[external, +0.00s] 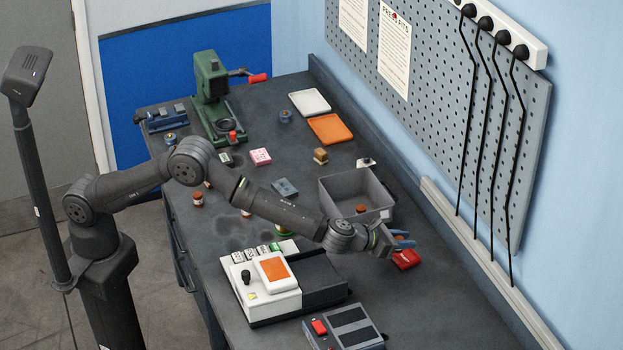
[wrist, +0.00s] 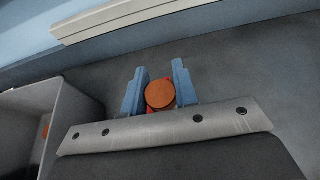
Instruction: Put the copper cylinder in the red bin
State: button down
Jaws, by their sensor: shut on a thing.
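My gripper (external: 402,241) has blue fingers and is shut on a copper cylinder (wrist: 160,94). In the wrist view the round copper end shows between the two fingers (wrist: 160,82). The red bin (external: 406,260) is at the right side of the bench, just below my gripper in the external view. In the wrist view only a little red shows behind the cylinder, so most of the bin is hidden there. I cannot tell how high the cylinder is above the bin.
A grey open bin (external: 335,205) with a copper-coloured piece (external: 361,209) inside stands left of my gripper. A white device with an orange screen (external: 274,270) is nearer. A white tray (external: 309,102), an orange tray (external: 330,129) and a green press (external: 211,85) are farther back. A wall ledge runs along the right.

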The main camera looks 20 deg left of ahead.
send_over(410, 258)
jog(key=f, duration=0.3)
jog(key=shift+w+f, duration=0.2)
jog(key=shift+f, duration=1.9)
jog(key=shift+f, duration=0.1)
jog(key=shift+f, duration=0.25)
jog(key=c, duration=1.1)
grip_release()
jog(key=shift+s+a+f, duration=0.1)
jog(key=shift+f, duration=0.05)
jog(key=shift+c, duration=0.2)
jog(key=shift+f, duration=0.1)
